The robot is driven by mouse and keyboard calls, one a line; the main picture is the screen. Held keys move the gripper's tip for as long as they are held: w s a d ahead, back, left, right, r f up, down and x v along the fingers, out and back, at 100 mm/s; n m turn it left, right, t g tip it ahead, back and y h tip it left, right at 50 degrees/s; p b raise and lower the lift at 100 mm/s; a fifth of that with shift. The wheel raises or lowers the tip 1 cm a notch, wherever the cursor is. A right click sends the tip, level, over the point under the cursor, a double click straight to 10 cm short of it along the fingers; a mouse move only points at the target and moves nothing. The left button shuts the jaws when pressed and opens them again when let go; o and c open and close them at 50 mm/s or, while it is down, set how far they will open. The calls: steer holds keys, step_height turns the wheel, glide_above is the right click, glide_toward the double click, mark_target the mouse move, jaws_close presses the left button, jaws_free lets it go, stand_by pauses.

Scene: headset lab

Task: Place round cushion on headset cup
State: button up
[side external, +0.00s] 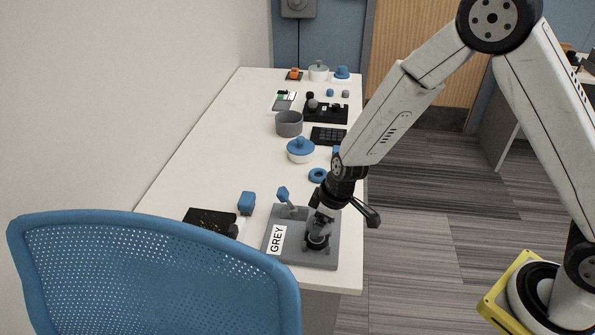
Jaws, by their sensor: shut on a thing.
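My gripper (319,228) points down over the right part of a grey board (301,257) labelled "GREY". It is shut on a small grey round piece, seemingly the round cushion (317,240), low over the board. The fingers partly hide it. The headset cup below is hard to separate from the cushion and fingers, and I cannot tell whether they touch. A blue-tipped part (283,193) stands up at the board's back left. A blue ring (318,175) lies flat on the table behind the gripper.
A blue chair back (160,275) stands in front of the white table (215,165). A black tray (210,218) and a blue block (246,202) are left of the board. A blue-lidded pot (300,151), a grey bowl (289,123) and several small items stand farther back.

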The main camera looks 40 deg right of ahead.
steer(key=shift+w+f, duration=0.3)
steer(key=shift+f, duration=1.5)
steer(key=shift+f, duration=0.15)
steer(key=o, duration=1)
steer(key=shift+c, duration=0.2)
steer(key=v, duration=1.2)
steer(key=shift+a, duration=0.1)
